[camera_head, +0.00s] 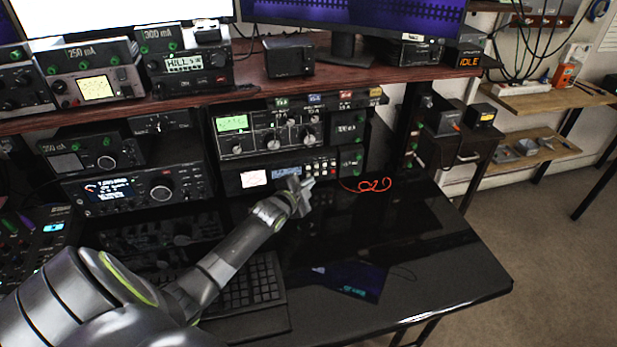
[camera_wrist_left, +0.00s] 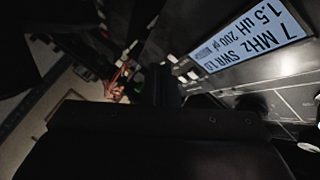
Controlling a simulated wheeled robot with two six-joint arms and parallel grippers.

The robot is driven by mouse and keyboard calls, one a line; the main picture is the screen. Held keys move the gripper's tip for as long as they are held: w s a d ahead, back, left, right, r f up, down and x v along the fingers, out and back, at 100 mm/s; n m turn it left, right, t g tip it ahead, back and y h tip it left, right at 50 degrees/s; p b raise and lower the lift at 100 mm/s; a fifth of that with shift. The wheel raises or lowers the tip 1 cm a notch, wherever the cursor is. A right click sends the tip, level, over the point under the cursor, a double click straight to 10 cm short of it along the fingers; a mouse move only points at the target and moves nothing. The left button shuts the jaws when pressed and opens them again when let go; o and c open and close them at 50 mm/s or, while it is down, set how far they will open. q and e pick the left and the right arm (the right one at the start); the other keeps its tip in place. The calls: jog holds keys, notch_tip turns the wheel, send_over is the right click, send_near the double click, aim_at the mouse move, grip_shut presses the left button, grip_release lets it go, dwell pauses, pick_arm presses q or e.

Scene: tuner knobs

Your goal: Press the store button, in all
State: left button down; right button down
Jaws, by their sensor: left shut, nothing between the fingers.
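A black tuner unit (camera_head: 232,183) sits under the desk shelf, with a white meter, a blue display and a row of small buttons (camera_head: 320,167) on its front. One button looks red; I cannot read which is the store button. In the left wrist view the display (camera_wrist_left: 252,38) reads 7 MHz and 1.5 uH, with pale buttons (camera_wrist_left: 187,73) beside it. My left gripper (camera_head: 302,190) is shut and empty, just in front of the panel below the display and buttons. I cannot tell whether it touches the panel. My right gripper is not in view.
A larger tuner (camera_head: 270,138) with several knobs stands directly above. A keyboard (camera_head: 255,282) lies under my left arm. An orange cable (camera_head: 372,185) lies right of the panel. More radios (camera_head: 120,190) stand at left. The glossy desk (camera_head: 440,260) is mostly clear at right.

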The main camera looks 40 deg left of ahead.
pick_arm(q)
jog(key=shift+w+a+b, duration=0.25)
jog(key=shift+a+b, duration=0.05)
jog(key=shift+a, duration=0.05)
dwell(0.7)
dwell(0.4)
jog(key=shift+s+d+r+p, duration=0.1)
jog(key=shift+s+d+p, duration=0.35)
jog(key=shift+p, duration=0.3)
jog(key=shift+d, duration=0.15)
jog(key=shift+s, duration=0.1)
